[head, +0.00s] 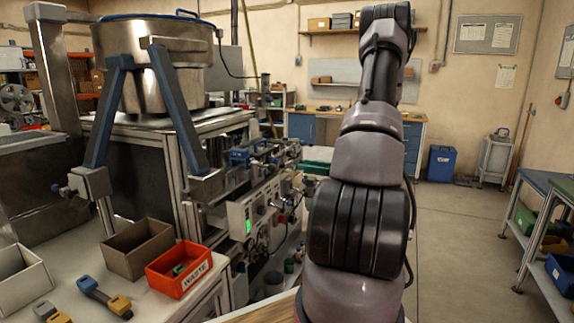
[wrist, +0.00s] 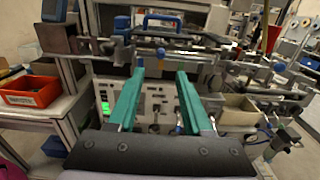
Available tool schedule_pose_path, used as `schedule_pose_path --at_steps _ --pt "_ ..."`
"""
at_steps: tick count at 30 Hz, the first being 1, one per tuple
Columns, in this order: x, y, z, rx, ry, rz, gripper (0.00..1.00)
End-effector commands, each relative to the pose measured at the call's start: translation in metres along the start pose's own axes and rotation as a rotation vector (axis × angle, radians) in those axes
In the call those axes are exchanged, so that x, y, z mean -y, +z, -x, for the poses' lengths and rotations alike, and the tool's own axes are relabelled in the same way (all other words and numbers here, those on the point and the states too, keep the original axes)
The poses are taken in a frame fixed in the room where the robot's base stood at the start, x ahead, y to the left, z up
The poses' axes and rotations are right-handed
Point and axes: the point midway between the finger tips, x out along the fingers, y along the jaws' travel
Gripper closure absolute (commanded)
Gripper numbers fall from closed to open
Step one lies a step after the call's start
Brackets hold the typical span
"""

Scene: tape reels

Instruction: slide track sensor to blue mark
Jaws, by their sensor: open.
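My gripper (wrist: 160,73) shows in the wrist view with its two green fingers apart and nothing between them. Its fingers point toward a machine front with metal rails (wrist: 150,44). A small blue piece (wrist: 161,52) shows just beyond the fingertips, at rail height. In the head view the rail assembly (head: 268,155) is left of my arm and carries a blue part (head: 239,157). I cannot tell which part is the track sensor or which blue spot is the mark. The gripper is not clearly seen in the head view.
A red waste bin (head: 180,270) and a brown bin (head: 137,249) stand on the bench at left. A large metal pot (head: 155,55) stands above the machine.

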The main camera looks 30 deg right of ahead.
Motion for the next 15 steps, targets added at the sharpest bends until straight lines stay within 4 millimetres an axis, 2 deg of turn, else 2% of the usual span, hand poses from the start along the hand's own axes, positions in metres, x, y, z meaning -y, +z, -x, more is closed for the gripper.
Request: schedule_pose_path --at_steps 5,15 --pt "-0.001 0.000 -0.020 0.001 0.004 -0.001 0.50" --pt "-0.002 0.000 -0.083 0.001 0.005 0.000 0.50"
